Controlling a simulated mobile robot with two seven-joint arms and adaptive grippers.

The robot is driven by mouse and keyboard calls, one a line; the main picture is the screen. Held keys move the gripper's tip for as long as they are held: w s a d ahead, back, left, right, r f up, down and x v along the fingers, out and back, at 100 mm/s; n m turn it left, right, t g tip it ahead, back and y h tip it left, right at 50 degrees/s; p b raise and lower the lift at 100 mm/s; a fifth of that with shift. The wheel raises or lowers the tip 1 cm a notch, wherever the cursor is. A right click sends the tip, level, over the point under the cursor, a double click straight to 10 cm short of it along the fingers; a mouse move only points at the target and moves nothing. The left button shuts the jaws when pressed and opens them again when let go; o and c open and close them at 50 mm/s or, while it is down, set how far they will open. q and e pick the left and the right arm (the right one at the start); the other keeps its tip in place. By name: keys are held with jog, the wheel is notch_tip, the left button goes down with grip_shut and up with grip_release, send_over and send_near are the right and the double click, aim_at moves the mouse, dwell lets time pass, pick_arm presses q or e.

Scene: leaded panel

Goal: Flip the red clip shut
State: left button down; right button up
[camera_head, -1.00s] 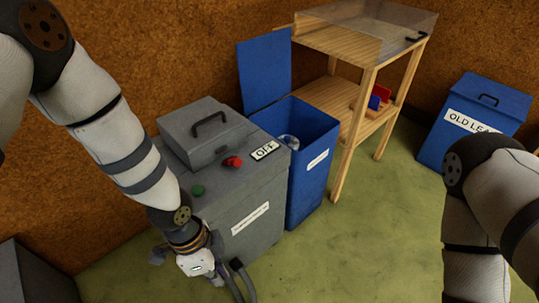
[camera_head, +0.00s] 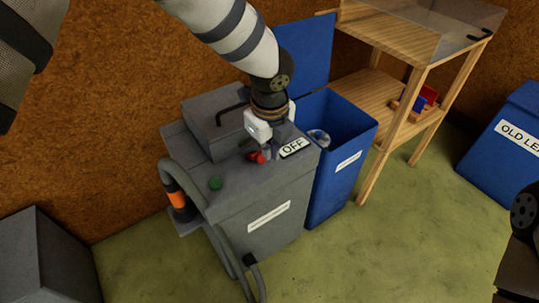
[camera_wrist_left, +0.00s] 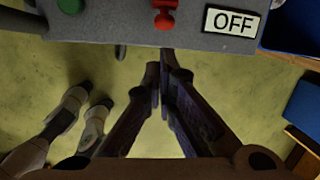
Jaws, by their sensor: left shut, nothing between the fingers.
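The red clip (camera_head: 257,157) sits on top of the grey cabinet (camera_head: 240,190), beside the OFF label. It also shows at the top of the left wrist view (camera_wrist_left: 164,16), where its upper end is cut off. My left gripper (camera_head: 268,152) is over the cabinet top at the clip, partly covering it in the head view. In the left wrist view its fingertips (camera_wrist_left: 160,72) are together and empty, pointing toward the cabinet's edge just below the clip in the picture. I cannot tell whether they touch anything.
The OFF label (camera_head: 294,147) and a green button (camera_head: 215,183) flank the clip. A raised grey lid (camera_head: 205,120) stands behind. A grey hose (camera_head: 185,170) hangs at the cabinet's left. An open blue bin (camera_head: 350,135) and wooden shelf (camera_head: 365,90) stand right.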

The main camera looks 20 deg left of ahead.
aim_at(256, 156)
pick_arm(q)
jog(key=f, duration=0.2)
jog(key=w+f, duration=0.1)
jog(key=f, duration=0.2)
jog(key=f+b, duration=0.1)
jog(key=f, duration=0.2)
jog(key=shift+w+a+f, duration=0.1)
jog(key=shift+w+a, duration=0.1)
jog(key=shift+a, duration=0.05)
pick_arm(e)
jog(key=shift+s+f, duration=0.55)
jog(key=shift+f, duration=0.1)
